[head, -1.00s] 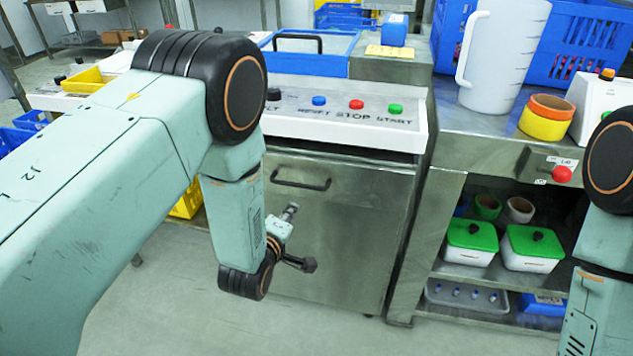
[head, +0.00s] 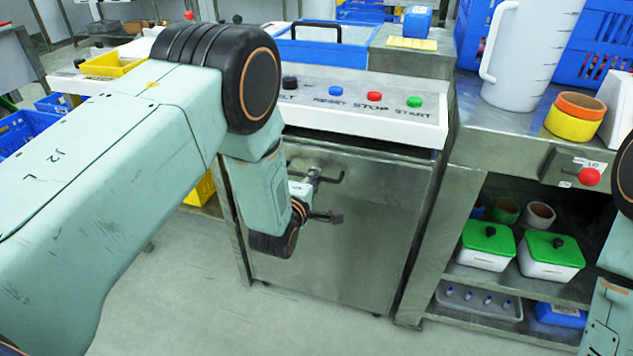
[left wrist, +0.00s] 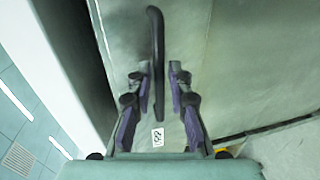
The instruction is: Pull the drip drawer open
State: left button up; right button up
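The drip drawer (head: 371,225) is the flat steel front below the button panel, and it looks closed. Its black bar handle (head: 340,174) is near its top edge, partly hidden by my left gripper (head: 327,195). In the left wrist view the handle (left wrist: 157,50) runs upright in the picture, between the two fingers of my left gripper (left wrist: 160,78). The fingers are apart, with a gap on each side of the bar. I cannot tell how deep the bar sits between them. Only part of my right arm shows at the right edge; its gripper is out of view.
Above the drawer is the button panel (head: 350,110) with several coloured buttons. To the right stands a steel bench (head: 480,150) with a white jug (head: 527,60) on top and green-lidded boxes (head: 487,243) on its shelf. The floor (head: 215,300) before the drawer is clear.

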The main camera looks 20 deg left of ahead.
pick_arm(q)
jog(key=shift+w+f, duration=0.15)
jog(key=shift+w, duration=0.5)
jog(key=shift+w+d, duration=0.1)
jog(key=shift+w, duration=0.1)
jog(key=shift+c, duration=0.2)
jog(key=shift+c, duration=1.4)
grip_shut()
